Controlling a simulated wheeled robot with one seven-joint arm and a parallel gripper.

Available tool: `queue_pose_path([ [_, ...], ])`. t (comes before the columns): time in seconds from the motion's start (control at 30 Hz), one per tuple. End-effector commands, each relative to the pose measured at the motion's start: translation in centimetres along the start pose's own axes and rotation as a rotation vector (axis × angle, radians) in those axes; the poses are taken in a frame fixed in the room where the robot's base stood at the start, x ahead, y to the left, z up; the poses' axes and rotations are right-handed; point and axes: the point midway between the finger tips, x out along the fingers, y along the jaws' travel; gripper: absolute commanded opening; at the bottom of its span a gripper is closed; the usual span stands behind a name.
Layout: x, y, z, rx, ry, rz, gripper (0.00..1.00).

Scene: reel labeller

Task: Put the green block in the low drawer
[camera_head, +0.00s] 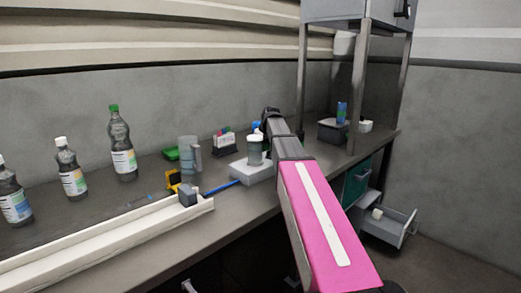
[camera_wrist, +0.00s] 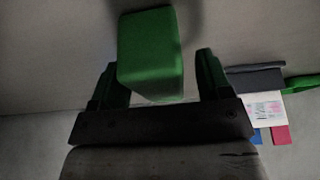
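In the wrist view the green block (camera_wrist: 150,55) is between the two fingers of my gripper (camera_wrist: 160,80). The fingers stand apart, with a clear gap between the block and the right finger. The block covers part of the left finger; I cannot tell whether it touches it. In the head view the fingers and the block are hidden behind my arm. A low grey drawer (camera_head: 391,232) stands pulled out under the right end of the bench, with a small whitish item (camera_head: 377,214) in it.
The bench holds several bottles (camera_head: 122,150), a clear jug (camera_head: 188,152), a lidded cup (camera_head: 255,150) on a pale block, and a long white channel (camera_head: 100,245). A dark bin (camera_head: 332,131) stands at the back right by the posts of a raised cabinet (camera_head: 352,12). Floor right of the drawer is clear.

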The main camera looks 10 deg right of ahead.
Motion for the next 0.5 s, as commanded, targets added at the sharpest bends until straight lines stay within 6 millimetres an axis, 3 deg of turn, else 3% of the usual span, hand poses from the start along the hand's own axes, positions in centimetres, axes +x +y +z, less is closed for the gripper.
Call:
queue_pose_path([
  [0.03,-0.01,0.00,0.01,0.000,0.000,0.000,0.56],
  [0.17,-0.02,0.00,0.02,0.000,0.000,0.000,0.16],
  [0.5,-0.14,0.01,-0.04,0.000,0.000,0.000,0.12],
])
